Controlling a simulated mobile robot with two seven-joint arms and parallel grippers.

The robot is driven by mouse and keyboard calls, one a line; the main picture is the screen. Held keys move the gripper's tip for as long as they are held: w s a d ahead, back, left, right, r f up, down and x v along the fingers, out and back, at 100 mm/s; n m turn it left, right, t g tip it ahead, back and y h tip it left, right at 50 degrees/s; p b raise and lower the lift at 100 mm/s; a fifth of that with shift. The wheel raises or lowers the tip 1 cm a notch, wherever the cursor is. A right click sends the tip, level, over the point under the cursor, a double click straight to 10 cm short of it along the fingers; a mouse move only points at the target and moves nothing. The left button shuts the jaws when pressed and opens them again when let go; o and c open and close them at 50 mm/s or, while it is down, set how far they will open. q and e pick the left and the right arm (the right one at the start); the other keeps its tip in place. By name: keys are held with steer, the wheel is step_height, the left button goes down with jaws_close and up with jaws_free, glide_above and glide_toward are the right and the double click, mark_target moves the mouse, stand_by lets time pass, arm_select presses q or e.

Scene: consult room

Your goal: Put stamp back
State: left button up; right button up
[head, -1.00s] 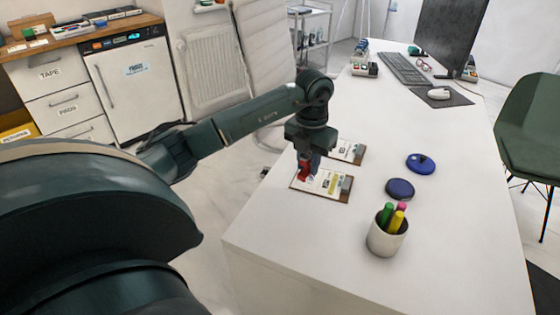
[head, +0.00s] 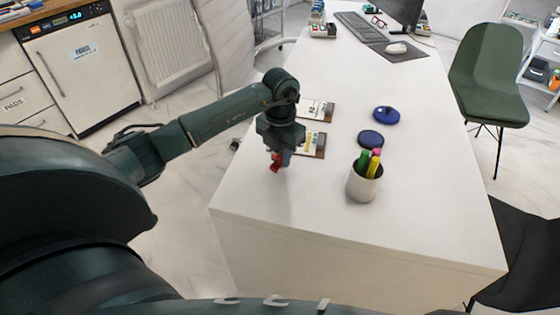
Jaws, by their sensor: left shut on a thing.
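My left gripper (head: 281,153) points down over the near left part of the white desk. It is shut on a small red stamp (head: 275,165), partly hidden by the fingers. The stamp looks just above the desk top, left of a clipboard with a printed sheet (head: 313,143); I cannot tell the exact gap. A second clipboard (head: 316,109) lies behind it. Two round blue pads, one farther back (head: 386,114) and one nearer (head: 370,139), lie to the right. A small rack of stamp-like items (head: 321,30) stands at the desk's far left. My right gripper is not in view.
A white cup of coloured markers (head: 364,182) stands right of the gripper. A keyboard (head: 358,27), mouse (head: 397,48) and monitor (head: 402,10) are at the far end. The desk top between clipboards and rack is clear. A green chair (head: 490,75) stands at right.

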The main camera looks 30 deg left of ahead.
arm_select(q)
step_height(320, 180, down, 3)
steer(key=shift+r, duration=0.2)
steer(key=shift+f, duration=0.15)
steer(key=o, duration=0.8)
